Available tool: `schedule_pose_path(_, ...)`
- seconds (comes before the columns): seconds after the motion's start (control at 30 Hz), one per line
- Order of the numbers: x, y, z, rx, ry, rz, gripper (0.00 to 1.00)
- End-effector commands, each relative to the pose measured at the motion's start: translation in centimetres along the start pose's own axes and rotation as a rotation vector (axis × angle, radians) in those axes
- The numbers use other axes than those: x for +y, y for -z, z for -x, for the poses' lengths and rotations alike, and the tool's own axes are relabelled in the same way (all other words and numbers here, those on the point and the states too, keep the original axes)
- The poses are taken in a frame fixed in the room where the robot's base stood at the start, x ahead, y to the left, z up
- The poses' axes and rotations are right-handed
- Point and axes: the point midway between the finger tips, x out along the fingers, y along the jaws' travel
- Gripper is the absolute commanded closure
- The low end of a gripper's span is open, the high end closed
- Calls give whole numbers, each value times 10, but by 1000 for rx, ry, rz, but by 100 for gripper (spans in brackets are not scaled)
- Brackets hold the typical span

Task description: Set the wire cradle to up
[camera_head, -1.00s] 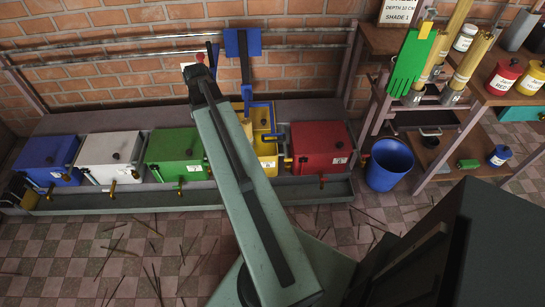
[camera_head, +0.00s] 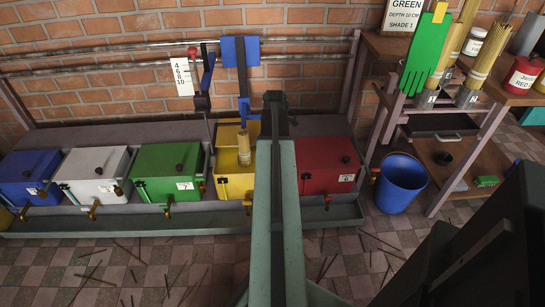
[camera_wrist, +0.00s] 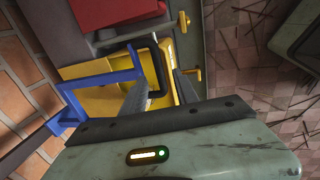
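The fingertips are hidden in the head view.
A blue paddle (camera_head: 240,52) and a rail hang behind. A blue bucket (camera_head: 400,183) and a shelf stand at right. Sticks litter the floor.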

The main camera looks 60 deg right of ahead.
Motion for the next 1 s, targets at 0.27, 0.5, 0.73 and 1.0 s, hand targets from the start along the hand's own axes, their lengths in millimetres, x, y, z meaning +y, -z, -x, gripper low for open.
schedule_pose_path(0.27,0,1,-37,0,0,0,64)
schedule_pose_path(0.5,0,1,-34,0,0,1,72)
schedule_pose_path(0.73,0,1,-34,0,1,1,100)
schedule_pose_path(1.0,-1,1,-34,0,2,1,100)
